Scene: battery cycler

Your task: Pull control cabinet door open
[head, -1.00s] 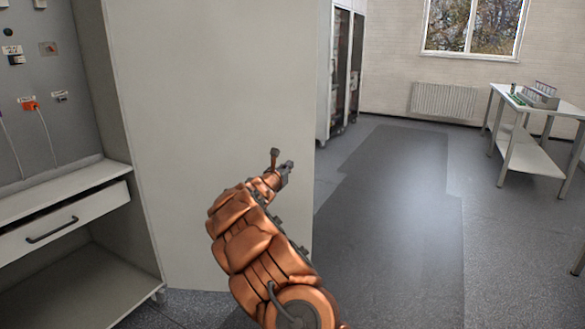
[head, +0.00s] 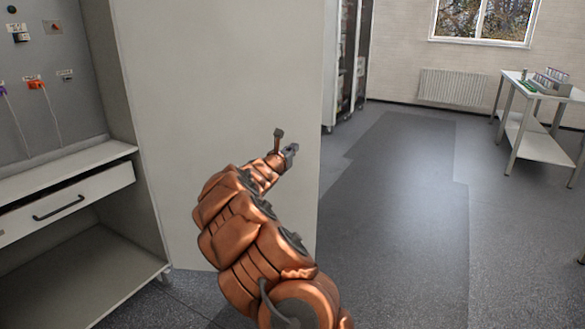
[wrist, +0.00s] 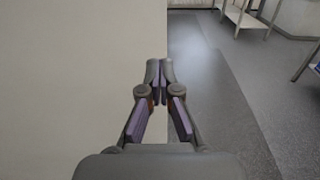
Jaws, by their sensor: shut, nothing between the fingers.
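A tall, plain light-grey panel (head: 215,120) stands upright in the head view, right of an open-fronted cabinet. I cannot tell whether it is the control cabinet door or a side wall; no handle shows on it. It also fills the left half of the wrist view (wrist: 75,80). My gripper (head: 291,150) is in front of the panel, near its right edge. In the wrist view the fingertips (wrist: 159,75) meet, with nothing between them, and overlap the panel's vertical edge in the picture. Contact with the panel cannot be told.
The cabinet at left has a drawer (head: 60,205) with a dark handle, and sockets with cables above. Dark-glazed cabinets (head: 345,70) stand behind the panel. A white table (head: 535,137) stands at far right. The grey floor (head: 400,230) between is clear.

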